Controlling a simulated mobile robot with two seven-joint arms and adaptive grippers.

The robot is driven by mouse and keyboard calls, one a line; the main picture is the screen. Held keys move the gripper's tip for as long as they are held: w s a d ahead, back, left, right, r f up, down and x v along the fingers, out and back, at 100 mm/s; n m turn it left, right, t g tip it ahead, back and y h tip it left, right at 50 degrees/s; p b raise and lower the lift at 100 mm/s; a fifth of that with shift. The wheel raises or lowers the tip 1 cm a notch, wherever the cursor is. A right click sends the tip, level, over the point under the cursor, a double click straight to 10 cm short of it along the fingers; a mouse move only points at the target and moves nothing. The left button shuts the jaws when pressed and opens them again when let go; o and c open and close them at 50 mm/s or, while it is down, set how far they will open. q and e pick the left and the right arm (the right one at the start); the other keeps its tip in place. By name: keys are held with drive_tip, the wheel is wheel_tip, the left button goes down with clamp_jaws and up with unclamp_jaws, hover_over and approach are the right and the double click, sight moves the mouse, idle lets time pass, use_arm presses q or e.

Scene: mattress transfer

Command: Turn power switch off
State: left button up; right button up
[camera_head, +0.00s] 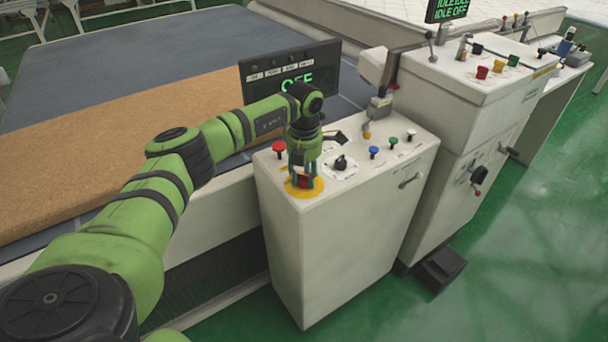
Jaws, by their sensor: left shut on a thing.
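The near white control cabinet (345,235) has a top panel with several controls. My left gripper (304,183) points straight down over the yellow disc (291,189) at the panel's near left corner. Its fingers are shut around a red button on that disc, and they hide most of the button. A black rotary switch (340,163) on a white plate is just right of the gripper, apart from it. The dark display (262,82) behind shows green letters that look like OFF, partly covered by my arm. My right gripper is not in view.
A red knob (279,147) stands behind the gripper. A blue knob (374,151), a green knob (393,141) and a white knob (411,133) are to the right. A brown mattress (120,125) lies left. A taller cabinet (470,100) is at right; green floor is clear at lower right.

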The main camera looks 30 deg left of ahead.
sight(305, 174)
use_arm(q)
drive_tip(key=shift+n, duration=0.9)
drive_tip(key=o, duration=1.1)
drive_tip(key=shift+o, duration=0.2)
wheel_tip(305, 174, up, 12)
